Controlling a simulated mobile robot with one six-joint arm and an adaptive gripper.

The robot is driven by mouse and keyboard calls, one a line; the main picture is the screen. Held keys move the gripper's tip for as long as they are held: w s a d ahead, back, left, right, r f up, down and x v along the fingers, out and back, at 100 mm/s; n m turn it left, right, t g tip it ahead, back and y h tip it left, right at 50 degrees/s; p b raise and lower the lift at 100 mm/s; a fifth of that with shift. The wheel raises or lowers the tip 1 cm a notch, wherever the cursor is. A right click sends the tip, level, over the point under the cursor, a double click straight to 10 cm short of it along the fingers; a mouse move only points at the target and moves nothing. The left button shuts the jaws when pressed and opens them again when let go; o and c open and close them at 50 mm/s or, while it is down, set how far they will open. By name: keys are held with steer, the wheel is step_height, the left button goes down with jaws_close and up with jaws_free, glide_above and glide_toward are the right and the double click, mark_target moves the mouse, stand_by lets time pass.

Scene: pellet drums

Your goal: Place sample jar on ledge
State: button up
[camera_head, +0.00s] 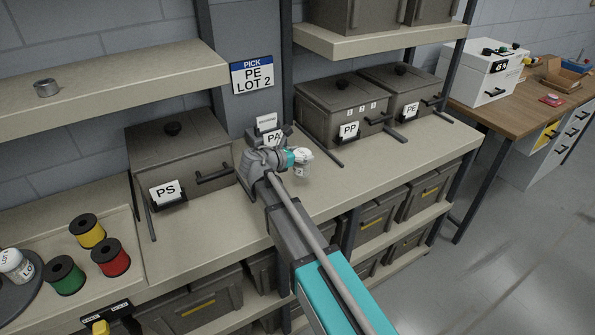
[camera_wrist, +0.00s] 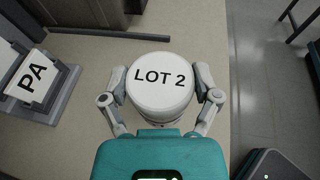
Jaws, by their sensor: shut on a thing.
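The sample jar (camera_head: 303,163) is white, with a label on its side. In the wrist view its round white lid (camera_wrist: 160,85) reads "LOT 2". My gripper (camera_wrist: 161,98) is shut on the jar, one finger on each side. In the head view my gripper (camera_head: 296,159) is over the tan ledge (camera_head: 350,170) in front of the drums. The jar looks upright; whether its base touches the ledge I cannot tell. A sign reading "PICK PE LOT 2" (camera_head: 252,75) is on the upright post.
Grey-brown drums marked PS (camera_head: 180,155), PP (camera_head: 335,110) and PE (camera_head: 405,95) stand on the ledge. A PA card holder (camera_wrist: 45,90) is left of the jar. Several spools (camera_head: 87,230) and another white jar (camera_head: 15,264) are at lower left. A shelf (camera_head: 110,85) overhangs at left.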

steer(key=shift+w+a+f+b, duration=0.2)
steer(key=shift+w+f+b, duration=0.85)
steer(key=shift+f, duration=0.3)
steer(key=shift+w+a+f+b, duration=0.1)
steer(key=shift+w+f+b, duration=0.15)
steer(key=shift+f+b, duration=0.75)
steer(key=shift+w+f+b, duration=0.2)
steer(key=shift+f+b, duration=0.7)
steer(key=shift+f, duration=0.1)
steer(key=shift+f, duration=0.15)
steer(key=o, duration=1)
steer(key=shift+r, duration=0.25)
steer(key=p+v, duration=0.3)
steer(key=v, duration=0.9)
steer(key=shift+p, duration=0.3)
